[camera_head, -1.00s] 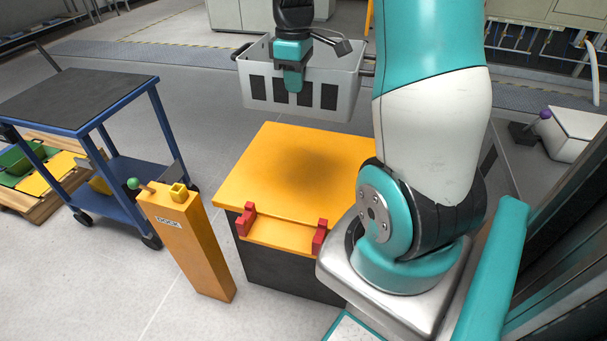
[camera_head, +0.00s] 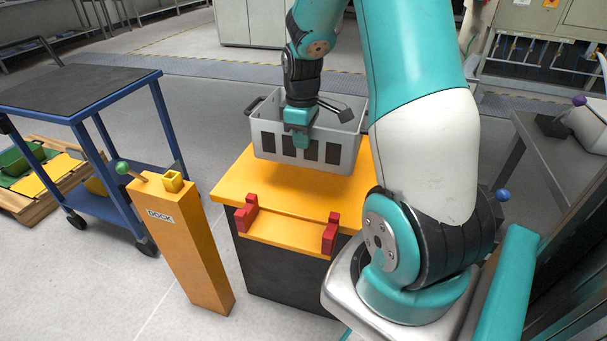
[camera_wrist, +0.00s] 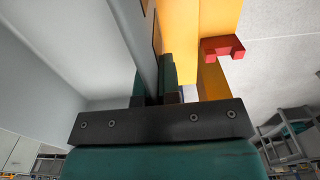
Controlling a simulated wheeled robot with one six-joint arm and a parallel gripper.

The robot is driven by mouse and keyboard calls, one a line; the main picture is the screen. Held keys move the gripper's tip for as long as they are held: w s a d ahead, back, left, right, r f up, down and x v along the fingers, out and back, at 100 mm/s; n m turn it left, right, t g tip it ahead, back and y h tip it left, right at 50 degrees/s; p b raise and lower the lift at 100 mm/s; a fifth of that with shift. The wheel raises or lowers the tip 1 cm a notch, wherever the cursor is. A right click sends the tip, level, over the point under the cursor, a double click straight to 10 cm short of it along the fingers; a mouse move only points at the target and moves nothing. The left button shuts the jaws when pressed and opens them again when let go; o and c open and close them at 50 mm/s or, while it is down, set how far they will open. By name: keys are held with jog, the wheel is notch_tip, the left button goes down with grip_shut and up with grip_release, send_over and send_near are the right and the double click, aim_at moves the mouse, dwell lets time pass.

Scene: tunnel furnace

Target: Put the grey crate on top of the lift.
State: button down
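The grey crate (camera_head: 266,137) is a light grey open box with dark slots in its near wall. In the head view it is above the far part of the lift's yellow-orange top (camera_head: 230,183); I cannot tell whether it touches. My gripper (camera_head: 300,141) is shut on the crate's near wall from above. In the wrist view the crate wall (camera_wrist: 143,45) runs between the fingers, and the lift's yellow top (camera_wrist: 205,20) shows beside it. The lift has a dark body and two red brackets (camera_head: 247,214) on its near edge.
A yellow-orange post marked DOCK (camera_head: 185,240), with a green-knobbed lever, stands left of the lift. A blue cart (camera_head: 95,125) with a dark top is further left, beside a pallet with coloured bins (camera_head: 40,175).

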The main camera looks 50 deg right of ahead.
aim_at(303, 167)
notch_tip(303, 167, down, 9)
jog(key=shift+f+b, duration=0.15)
jog(key=shift+b, duration=0.75)
jog(key=shift+f, duration=0.1)
jog(key=shift+f, duration=0.1)
jog(key=c, duration=1.3)
grip_release()
notch_tip(303, 167, up, 12)
jog(key=p, duration=0.3)
jog(key=shift+r, duration=0.2)
jog(key=s+a+r+n+t+y, duration=0.1)
jog(key=a+r, duration=0.2)
jog(key=a, duration=0.6)
jog(key=s+a+r+y, duration=0.1)
jog(key=a+r, duration=0.3)
jog(key=a, duration=0.5)
jog(key=s+a+r, duration=0.1)
jog(key=s+a, duration=0.3)
jog(key=a, duration=0.1)
jog(key=s+a+r+n+y, duration=0.1)
jog(key=s+a, duration=0.4)
jog(key=s+a+r+g+y, duration=0.1)
jog(key=s+a+r, duration=0.1)
jog(key=s+a, duration=0.3)
